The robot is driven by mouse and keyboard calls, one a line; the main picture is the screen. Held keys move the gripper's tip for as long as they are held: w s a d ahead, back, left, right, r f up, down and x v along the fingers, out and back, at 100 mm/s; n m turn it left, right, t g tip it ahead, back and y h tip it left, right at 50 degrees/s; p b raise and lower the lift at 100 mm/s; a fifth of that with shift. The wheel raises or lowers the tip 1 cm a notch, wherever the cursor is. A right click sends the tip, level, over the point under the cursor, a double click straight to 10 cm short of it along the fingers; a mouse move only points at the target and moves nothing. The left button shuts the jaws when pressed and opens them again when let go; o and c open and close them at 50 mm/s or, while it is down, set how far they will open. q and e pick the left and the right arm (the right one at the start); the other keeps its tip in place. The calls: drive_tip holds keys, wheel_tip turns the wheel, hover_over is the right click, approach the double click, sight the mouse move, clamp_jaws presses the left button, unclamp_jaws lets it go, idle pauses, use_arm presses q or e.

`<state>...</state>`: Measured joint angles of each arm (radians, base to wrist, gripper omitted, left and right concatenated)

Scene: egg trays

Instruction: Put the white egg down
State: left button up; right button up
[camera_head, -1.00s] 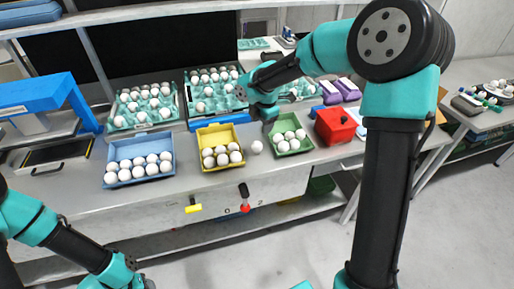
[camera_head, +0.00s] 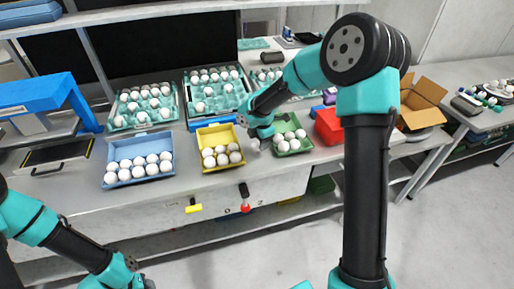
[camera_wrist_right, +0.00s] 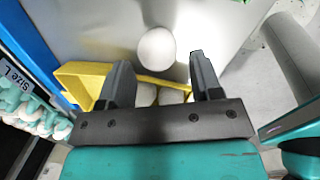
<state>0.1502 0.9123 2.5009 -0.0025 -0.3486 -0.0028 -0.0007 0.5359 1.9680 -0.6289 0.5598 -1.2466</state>
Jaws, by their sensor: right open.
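The white egg (camera_head: 254,145) lies on the grey table between the yellow tray (camera_head: 238,160) and the green tray (camera_head: 307,146). My right gripper (camera_head: 247,131) is right by it and partly covers it in the head view. In the right wrist view the egg (camera_wrist_right: 157,47) shows whole, just beyond the tips of my open right gripper (camera_wrist_right: 160,62), with nothing between the fingers holding it. The yellow tray (camera_wrist_right: 85,72) lies behind the fingers there. My left gripper (camera_head: 138,279) is low at the left, cut by the bottom edge; its fingers are unclear.
A blue tray (camera_head: 108,168) of eggs stands left of the yellow one. Teal egg trays (camera_head: 118,125) stand behind. A red box (camera_head: 328,122) is right of the green tray, with an open cardboard box (camera_head: 425,105) farther right.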

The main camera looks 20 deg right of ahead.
sight(258, 143)
drive_tip(key=f, duration=0.2)
drive_tip(key=w+f, duration=0.1)
drive_tip(key=f, duration=0.2)
idle(0.4)
drive_tip(key=shift+r, duration=0.1)
drive_tip(key=c, duration=0.4)
